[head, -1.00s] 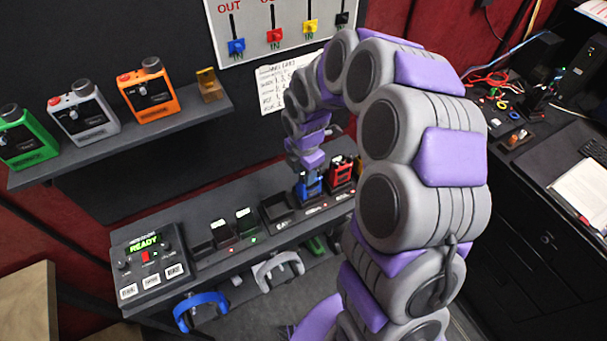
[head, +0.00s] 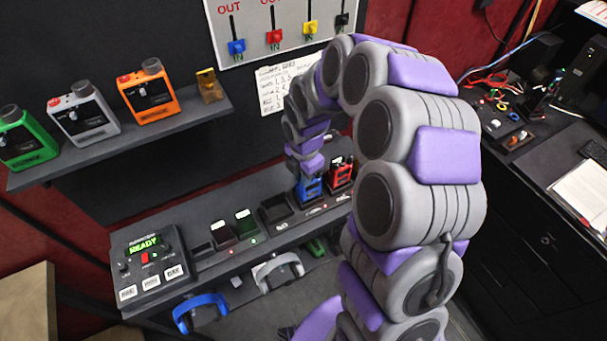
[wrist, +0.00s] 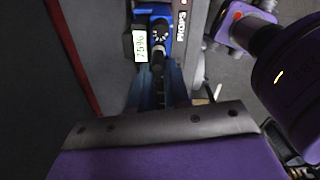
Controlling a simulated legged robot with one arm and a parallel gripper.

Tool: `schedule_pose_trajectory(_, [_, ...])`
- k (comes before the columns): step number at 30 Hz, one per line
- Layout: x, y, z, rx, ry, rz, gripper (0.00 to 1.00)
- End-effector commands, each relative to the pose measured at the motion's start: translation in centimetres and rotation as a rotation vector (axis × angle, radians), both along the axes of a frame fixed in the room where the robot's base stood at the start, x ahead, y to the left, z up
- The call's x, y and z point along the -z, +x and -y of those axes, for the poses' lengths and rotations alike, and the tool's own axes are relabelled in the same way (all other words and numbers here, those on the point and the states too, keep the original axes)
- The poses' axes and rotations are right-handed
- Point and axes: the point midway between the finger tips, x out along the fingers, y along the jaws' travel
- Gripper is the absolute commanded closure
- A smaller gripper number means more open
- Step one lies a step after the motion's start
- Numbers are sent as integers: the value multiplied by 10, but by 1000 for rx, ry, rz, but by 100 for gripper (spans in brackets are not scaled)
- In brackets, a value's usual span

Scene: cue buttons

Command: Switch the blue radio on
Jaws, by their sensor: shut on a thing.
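The blue radio (head: 309,189) stands in a slot of the charging rack, beside a red radio (head: 340,172). My gripper (head: 305,166) reaches down onto its top from above. In the wrist view the blue radio (wrist: 157,12) shows a black dial with white marks and a small lit number display (wrist: 140,46). My gripper (wrist: 158,88) is shut on a dark knob-like part at the radio's top. The fingertips partly hide that part, and I cannot tell the dial's setting.
A control box (head: 150,262) reading READY sits at the rack's left end. Green, grey and orange radios stand on the shelf (head: 120,140) at upper left. Headsets hang below the rack (head: 235,262). A desk (head: 530,170) is at the right.

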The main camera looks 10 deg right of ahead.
Motion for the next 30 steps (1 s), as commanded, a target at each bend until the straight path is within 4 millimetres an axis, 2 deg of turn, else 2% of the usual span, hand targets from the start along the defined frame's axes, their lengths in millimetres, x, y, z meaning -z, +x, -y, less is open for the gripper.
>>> schedule_pose_trajectory(5, [-1,0,0,16,-1,0,100])
schedule_pose_trajectory(15, [-1,0,0,254,-1,-2,100])
schedule_pose_trajectory(25, [0,0,0,276,-1,0,100])
schedule_pose_trajectory(26, [0,0,0,275,-1,0,82])
schedule_pose_trajectory(30, [0,0,0,275,-1,0,69])
